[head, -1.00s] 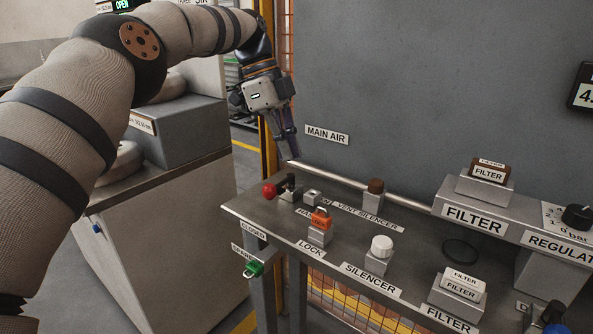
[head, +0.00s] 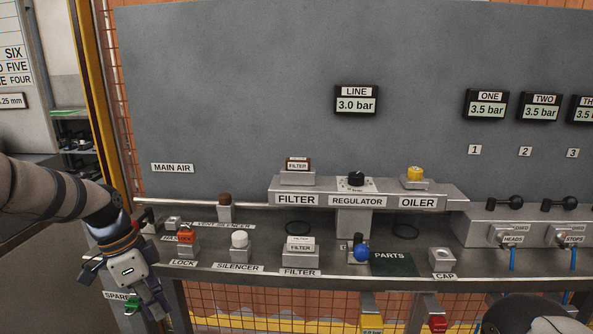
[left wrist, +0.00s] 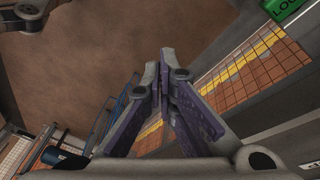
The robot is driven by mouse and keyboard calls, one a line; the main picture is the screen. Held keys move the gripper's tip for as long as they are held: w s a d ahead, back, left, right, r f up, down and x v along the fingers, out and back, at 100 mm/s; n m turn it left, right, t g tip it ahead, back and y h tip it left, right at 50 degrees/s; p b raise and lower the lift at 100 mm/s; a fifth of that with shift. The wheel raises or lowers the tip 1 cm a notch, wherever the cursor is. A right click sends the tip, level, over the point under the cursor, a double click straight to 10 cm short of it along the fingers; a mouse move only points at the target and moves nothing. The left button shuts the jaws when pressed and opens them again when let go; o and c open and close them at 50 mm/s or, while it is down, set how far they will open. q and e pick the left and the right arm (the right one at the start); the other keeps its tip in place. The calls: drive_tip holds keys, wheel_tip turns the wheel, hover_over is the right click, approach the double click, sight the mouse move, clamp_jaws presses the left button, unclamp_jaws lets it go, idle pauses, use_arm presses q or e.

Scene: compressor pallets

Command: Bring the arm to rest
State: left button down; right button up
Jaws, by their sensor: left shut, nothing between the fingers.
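My left arm (head: 50,195) comes in from the left in the head view. My left gripper (head: 160,312) hangs fingers down at the front left edge of the bench, partly in front of the green spare item. Its fingers are together and hold nothing. In the left wrist view the purple-padded fingers (left wrist: 165,68) meet at their tips, over floor and orange mesh. My right gripper is not seen.
Behind stands a grey panel (head: 250,90) with gauges. Brown floor (left wrist: 80,60) lies clear below the gripper.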

use_arm(q)
drive_tip(key=s+d+f+n+g+y+p, duration=0.1)
drive_tip(key=s+d+f+n, duration=0.25)
drive_tip(key=s+f, duration=0.75)
drive_tip(key=s+d+f+n+p, duration=0.1)
drive_tip(key=s+d+f+n, duration=0.25)
drive_tip(key=s+f, duration=0.75)
drive_tip(key=s+a+r+n+y, duration=0.1)
drive_tip(key=s+r+n, duration=0.2)
drive_tip(key=s, duration=0.9)
drive_tip(key=s+a+r+n+g+y, duration=0.1)
drive_tip(key=s+r+n, duration=0.1)
drive_tip(key=s, duration=1.1)
drive_tip(key=shift+a+r+n+p, duration=0.3)
drive_tip(key=shift+a+r+n, duration=0.1)
drive_tip(key=shift+r, duration=0.3)
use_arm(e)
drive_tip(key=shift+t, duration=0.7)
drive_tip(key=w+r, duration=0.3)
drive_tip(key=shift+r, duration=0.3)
